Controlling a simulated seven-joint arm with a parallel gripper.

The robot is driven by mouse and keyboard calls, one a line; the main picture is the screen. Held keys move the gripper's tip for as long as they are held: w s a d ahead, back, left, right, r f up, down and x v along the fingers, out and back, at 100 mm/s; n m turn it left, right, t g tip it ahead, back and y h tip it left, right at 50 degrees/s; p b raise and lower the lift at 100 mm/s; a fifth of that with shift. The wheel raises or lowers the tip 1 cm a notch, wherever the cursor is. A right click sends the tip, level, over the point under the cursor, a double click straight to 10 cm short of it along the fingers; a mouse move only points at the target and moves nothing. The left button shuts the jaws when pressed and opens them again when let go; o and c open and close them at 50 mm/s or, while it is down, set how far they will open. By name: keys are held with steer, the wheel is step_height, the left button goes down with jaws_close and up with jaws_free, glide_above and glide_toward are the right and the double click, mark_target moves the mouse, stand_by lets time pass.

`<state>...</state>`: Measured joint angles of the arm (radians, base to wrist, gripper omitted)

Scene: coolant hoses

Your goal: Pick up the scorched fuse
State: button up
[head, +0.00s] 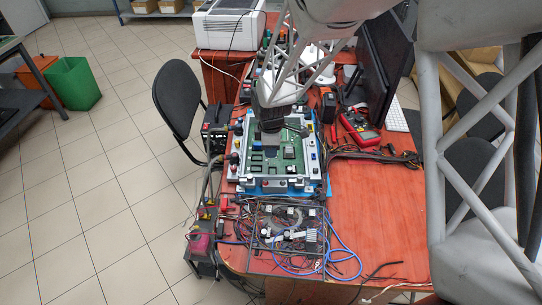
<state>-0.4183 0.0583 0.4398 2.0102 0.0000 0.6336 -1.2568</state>
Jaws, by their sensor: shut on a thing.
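My gripper (271,126) is at the end of the lattice arm that comes down from the top. It is over the far part of a green circuit board (271,158), which is held in a metal frame on the table. Its fingertips are small and dark here. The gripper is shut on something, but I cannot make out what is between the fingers. I cannot pick out the scorched fuse anywhere in this view. The gripper and arm hide part of the board's far side.
A clear panel (286,240) with hoses and parts lies on the near end of the red table (375,215). Blue and black cables spread around it. A red multimeter (361,130) and a dark monitor (385,65) stand to the right. A black chair (182,100) is at the left.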

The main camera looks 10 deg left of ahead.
steer(key=shift+r, duration=0.8)
steer(key=shift+s, duration=0.15)
stand_by(0.5)
steer(key=s+d, duration=0.3)
steer(key=s, duration=2.1)
steer(key=s+d+f, duration=0.3)
steer(key=s+d, duration=0.1)
steer(key=s, duration=0.5)
steer(key=s+d+f+m, duration=0.1)
steer(key=s+d+f, duration=0.2)
steer(key=s, duration=0.7)
steer(key=shift+d, duration=0.7)
steer(key=shift+w+a, duration=0.2)
steer(key=shift+w, duration=0.05)
glide_above(261, 262)
steer(key=shift+f, duration=0.7)
